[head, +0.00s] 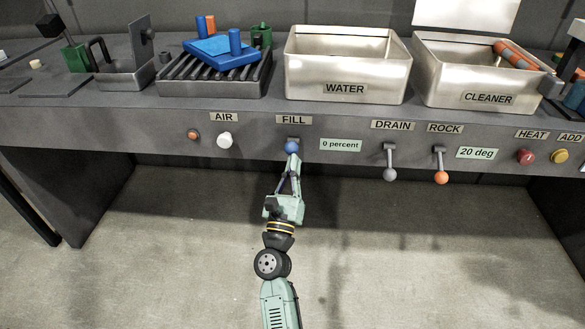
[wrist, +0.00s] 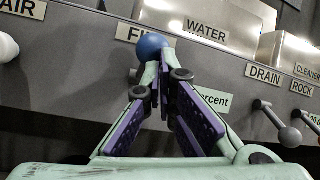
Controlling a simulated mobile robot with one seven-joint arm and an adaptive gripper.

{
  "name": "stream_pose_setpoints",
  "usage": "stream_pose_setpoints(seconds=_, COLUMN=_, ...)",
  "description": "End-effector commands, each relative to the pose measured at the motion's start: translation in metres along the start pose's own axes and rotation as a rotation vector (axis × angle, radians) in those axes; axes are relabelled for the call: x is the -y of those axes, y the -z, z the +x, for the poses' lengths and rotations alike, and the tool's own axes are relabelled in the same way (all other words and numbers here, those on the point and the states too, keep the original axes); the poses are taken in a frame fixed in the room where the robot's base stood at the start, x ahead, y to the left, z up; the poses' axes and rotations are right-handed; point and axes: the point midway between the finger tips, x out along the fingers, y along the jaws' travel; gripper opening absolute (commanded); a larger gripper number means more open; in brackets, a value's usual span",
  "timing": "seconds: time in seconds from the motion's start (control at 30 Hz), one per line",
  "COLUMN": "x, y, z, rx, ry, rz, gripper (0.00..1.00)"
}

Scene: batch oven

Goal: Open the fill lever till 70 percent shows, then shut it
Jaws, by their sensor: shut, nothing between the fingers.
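The fill lever (head: 291,147) has a blue ball knob and sits under the FILL label (head: 293,119) on the panel front. Its knob also shows in the wrist view (wrist: 150,45), just beyond my fingertips. My gripper (head: 292,158) is shut and empty, its tips right at the knob from below and in front; I cannot tell whether they touch it. The purple-padded fingers (wrist: 164,68) meet at their tips in the wrist view. The green readout (head: 341,145) right of the lever shows 0 percent; in the wrist view my fingers partly cover it.
The drain lever (head: 390,174) with a grey knob and the rock lever (head: 441,177) with an orange knob hang to the right. A white air knob (head: 224,140) is to the left. The water tank (head: 347,70) stands above. The floor space in front is clear.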

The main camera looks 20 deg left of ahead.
Motion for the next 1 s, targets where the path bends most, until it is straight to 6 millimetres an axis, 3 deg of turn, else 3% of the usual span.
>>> stream_pose_setpoints(seconds=0.8, x=0.003, y=-0.01, z=0.007, rx=0.001, ry=0.001, rz=0.0, gripper=0.0)
stream_pose_setpoints(seconds=1.0, x=0.001, y=0.001, z=0.003, rx=0.001, ry=0.001, rz=0.0, gripper=0.0)
